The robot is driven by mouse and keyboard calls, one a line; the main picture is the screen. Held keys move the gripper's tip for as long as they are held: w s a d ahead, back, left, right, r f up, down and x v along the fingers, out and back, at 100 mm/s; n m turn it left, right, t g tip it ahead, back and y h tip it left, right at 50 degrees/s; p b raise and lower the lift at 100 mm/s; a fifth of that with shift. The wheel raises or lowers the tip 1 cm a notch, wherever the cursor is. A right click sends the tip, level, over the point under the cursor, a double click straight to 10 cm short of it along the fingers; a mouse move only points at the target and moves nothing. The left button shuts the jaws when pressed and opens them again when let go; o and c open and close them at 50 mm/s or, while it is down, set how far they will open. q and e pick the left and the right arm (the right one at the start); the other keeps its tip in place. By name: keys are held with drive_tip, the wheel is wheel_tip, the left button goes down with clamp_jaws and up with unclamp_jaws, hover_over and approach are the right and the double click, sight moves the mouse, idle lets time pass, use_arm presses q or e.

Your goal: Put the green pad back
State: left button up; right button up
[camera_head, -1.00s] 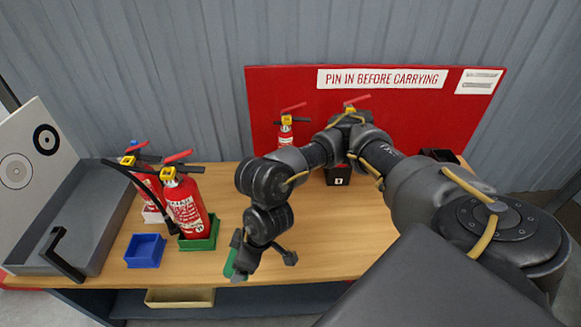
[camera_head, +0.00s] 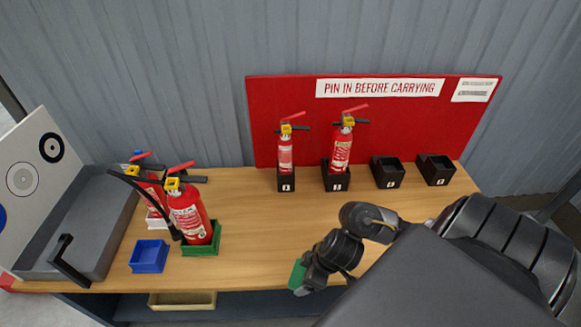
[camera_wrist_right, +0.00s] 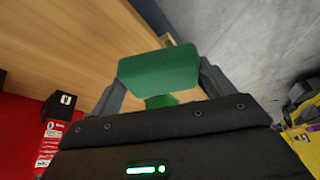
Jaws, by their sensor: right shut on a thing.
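The green pad (camera_head: 297,275) is held in my right gripper (camera_head: 303,284) at the front edge of the table, right of the middle. In the right wrist view the green pad (camera_wrist_right: 160,72) sits between the two fingers of my right gripper (camera_wrist_right: 158,88), which are shut on it. A smaller green part shows behind its face. In the head view my own arm hides part of the gripper. My left gripper is not in view.
A red extinguisher (camera_head: 188,213) stands in a green tray (camera_head: 203,249) at the left, beside an empty blue tray (camera_head: 149,256). Two extinguishers stand in black holders at the back; two black holders (camera_head: 387,172) (camera_head: 435,170) are empty. The middle table is clear.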

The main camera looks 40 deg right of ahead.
drive_tip(key=shift+s+d, duration=0.15)
drive_tip(key=shift+d, duration=0.05)
drive_tip(key=w+d+f+b, duration=0.1)
drive_tip(key=w+f, duration=0.2)
drive_tip(key=w, duration=0.1)
drive_tip(key=w+d+f+b, duration=0.1)
drive_tip(key=w+d+f, duration=0.1)
drive_tip(key=w, duration=0.1)
drive_tip(key=w+d+f+b, duration=0.2)
drive_tip(key=w+f, duration=0.1)
drive_tip(key=w, duration=0.1)
drive_tip(key=shift+w+d+f, duration=0.1)
drive_tip(key=shift+w+f, duration=0.2)
drive_tip(key=shift+f, duration=0.05)
drive_tip(key=shift+w+d+f, duration=0.15)
drive_tip(key=shift+w+f, duration=0.35)
drive_tip(key=shift+f, duration=0.15)
drive_tip(key=shift+w+d+f+b, duration=0.1)
drive_tip(key=shift+f+b, duration=0.3)
drive_tip(key=shift+f, duration=1.15)
